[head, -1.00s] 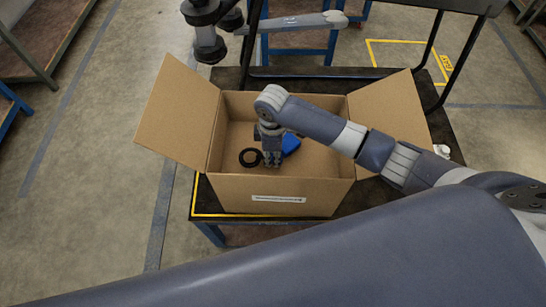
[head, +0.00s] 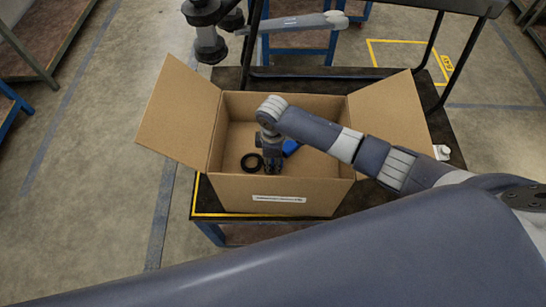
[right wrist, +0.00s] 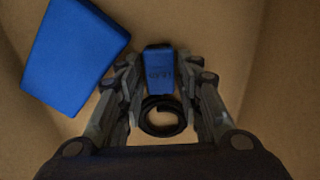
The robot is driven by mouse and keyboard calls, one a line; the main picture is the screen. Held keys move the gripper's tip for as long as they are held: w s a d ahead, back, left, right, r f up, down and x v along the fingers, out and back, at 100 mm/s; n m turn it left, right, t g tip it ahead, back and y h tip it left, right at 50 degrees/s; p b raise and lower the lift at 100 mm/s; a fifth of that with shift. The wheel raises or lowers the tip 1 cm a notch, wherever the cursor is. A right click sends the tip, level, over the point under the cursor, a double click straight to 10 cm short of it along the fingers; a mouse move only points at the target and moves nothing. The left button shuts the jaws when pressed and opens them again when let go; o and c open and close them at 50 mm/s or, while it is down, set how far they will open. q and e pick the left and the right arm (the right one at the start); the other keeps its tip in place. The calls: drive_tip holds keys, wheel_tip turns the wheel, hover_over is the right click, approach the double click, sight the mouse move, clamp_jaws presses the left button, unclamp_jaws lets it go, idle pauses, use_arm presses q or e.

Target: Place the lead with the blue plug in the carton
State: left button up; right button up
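The open cardboard carton (head: 235,190) stands on a dark table with its side flaps spread. My right gripper (head: 272,167) points down inside it. In the right wrist view, the right gripper (right wrist: 161,85) has its fingers close on both sides of the blue plug (right wrist: 160,75) and appears shut on it. The lead's black coil (right wrist: 162,117) hangs at the plug's near end, and the coil (head: 252,162) also shows left of the gripper in the head view. Whether the coil touches the carton floor is unclear. My left gripper is not in view.
A blue block (right wrist: 73,55) lies in the carton beside the plug; it shows partly behind my gripper in the head view (head: 290,147). Carton walls surround the gripper closely. A black-framed table (head: 420,195) with yellow edging carries the carton.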

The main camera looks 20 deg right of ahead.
sight(273, 162)
wheel_tip(273, 162, up, 12)
drive_tip(key=b, duration=0.1)
drive_tip(key=shift+r, duration=0.15)
drive_tip(key=shift+b, duration=0.3)
idle(0.3)
